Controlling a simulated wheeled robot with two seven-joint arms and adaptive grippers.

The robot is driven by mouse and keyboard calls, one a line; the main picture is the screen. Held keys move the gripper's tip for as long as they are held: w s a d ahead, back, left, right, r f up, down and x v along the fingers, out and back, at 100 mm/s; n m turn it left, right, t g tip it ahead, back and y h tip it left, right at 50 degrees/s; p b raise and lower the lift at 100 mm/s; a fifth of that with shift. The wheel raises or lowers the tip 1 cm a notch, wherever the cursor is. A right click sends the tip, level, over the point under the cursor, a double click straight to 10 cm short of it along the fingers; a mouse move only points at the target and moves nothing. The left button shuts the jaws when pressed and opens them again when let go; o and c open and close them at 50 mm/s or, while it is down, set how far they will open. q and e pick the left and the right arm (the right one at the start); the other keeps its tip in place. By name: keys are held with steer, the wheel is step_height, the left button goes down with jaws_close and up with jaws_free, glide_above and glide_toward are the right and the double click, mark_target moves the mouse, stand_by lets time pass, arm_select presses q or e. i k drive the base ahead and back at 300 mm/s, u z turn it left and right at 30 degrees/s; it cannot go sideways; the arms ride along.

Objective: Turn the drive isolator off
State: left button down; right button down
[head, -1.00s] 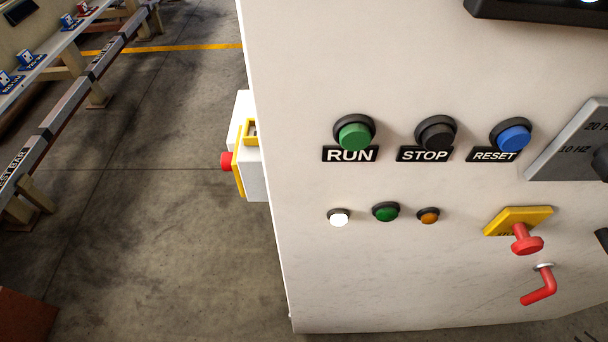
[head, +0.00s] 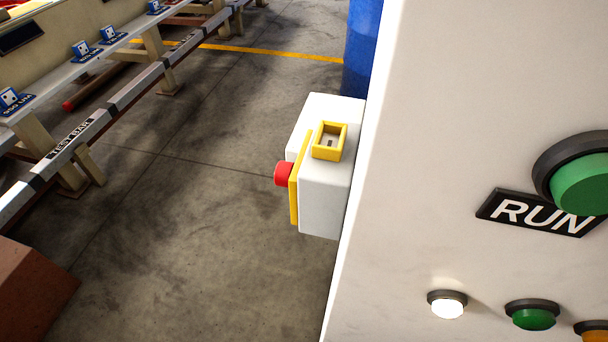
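Nothing in the head view carries a readable isolator label, so I cannot tell which part is the drive isolator. A light grey box (head: 325,200) is fixed to the left side of the white cabinet (head: 470,90). It has a red knob (head: 283,174) on a yellow plate (head: 300,180), facing left, and a yellow-framed recess (head: 330,141) on top. The red crank-shaped handle seen earlier on the cabinet front is out of view. Neither of my grippers is in view.
The cabinet front carries a green RUN button (head: 582,184), a white lamp (head: 447,303), a green lamp (head: 532,315) and an orange lamp (head: 594,331). A blue drum (head: 361,50) stands behind. A test bar (head: 75,136) and rail run at left. The floor between is clear.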

mark_target(283, 170)
steer(key=z, duration=2.75)
steer(key=k, duration=1.3)
steer(key=u, duration=1.75)
steer(key=i, duration=0.5)
